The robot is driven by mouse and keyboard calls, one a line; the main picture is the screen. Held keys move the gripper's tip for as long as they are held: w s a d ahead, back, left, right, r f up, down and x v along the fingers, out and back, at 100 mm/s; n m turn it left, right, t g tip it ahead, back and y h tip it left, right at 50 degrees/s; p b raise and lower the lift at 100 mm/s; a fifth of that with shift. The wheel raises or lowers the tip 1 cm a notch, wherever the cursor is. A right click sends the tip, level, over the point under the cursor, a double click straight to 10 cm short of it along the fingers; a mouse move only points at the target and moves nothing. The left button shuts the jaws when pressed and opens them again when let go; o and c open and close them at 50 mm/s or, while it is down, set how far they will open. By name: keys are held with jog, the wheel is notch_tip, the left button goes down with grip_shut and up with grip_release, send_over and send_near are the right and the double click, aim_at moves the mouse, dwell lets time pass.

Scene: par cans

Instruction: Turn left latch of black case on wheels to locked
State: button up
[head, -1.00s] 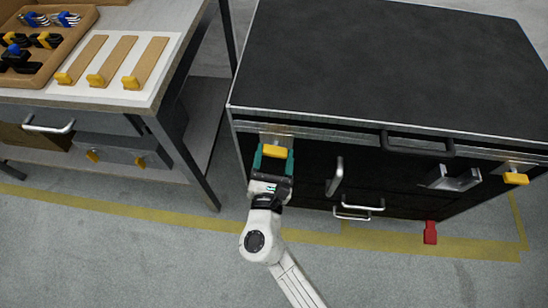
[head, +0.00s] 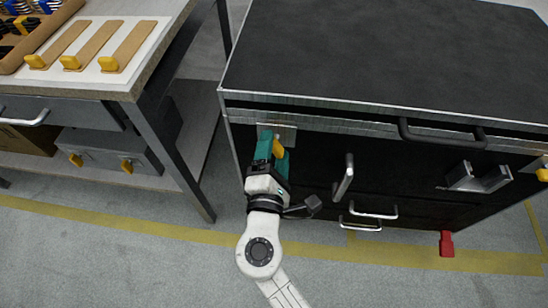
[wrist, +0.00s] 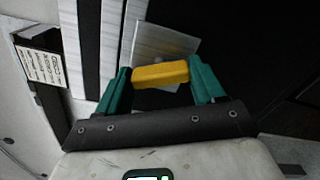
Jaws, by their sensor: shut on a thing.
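The black case on wheels (head: 380,55) stands at the right in the head view. Its left latch (head: 279,149) has a yellow handle on a pale metal plate (head: 287,132) at the case's upper left front. The handle stands steeply tilted in the head view. My gripper (head: 273,153), with green fingers, is shut on this handle. In the wrist view the yellow handle (wrist: 160,75) spans the space between both fingers, touching them. The right latch (head: 543,174) shows at the picture's right edge, partly cut off.
The case front has a top handle (head: 440,133), an upright handle (head: 343,178), lower drawer handles (head: 372,212) and a grey bracket (head: 478,178). A red pedal-like piece (head: 446,244) sits low at the right. A workbench (head: 140,75) stands at the left. Floor in front is clear.

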jog(key=m+b, duration=0.4)
jog(key=m, duration=0.1)
jog(key=shift+d+f, duration=0.1)
jog(key=shift+m, duration=0.3)
dwell(0.4)
jog(key=o, duration=1)
jog(key=shift+o, duration=0.2)
jog(key=s+p, duration=0.1)
jog(key=s, duration=0.9)
jog(key=shift+s+a, duration=0.2)
jog(key=shift+s, duration=0.2)
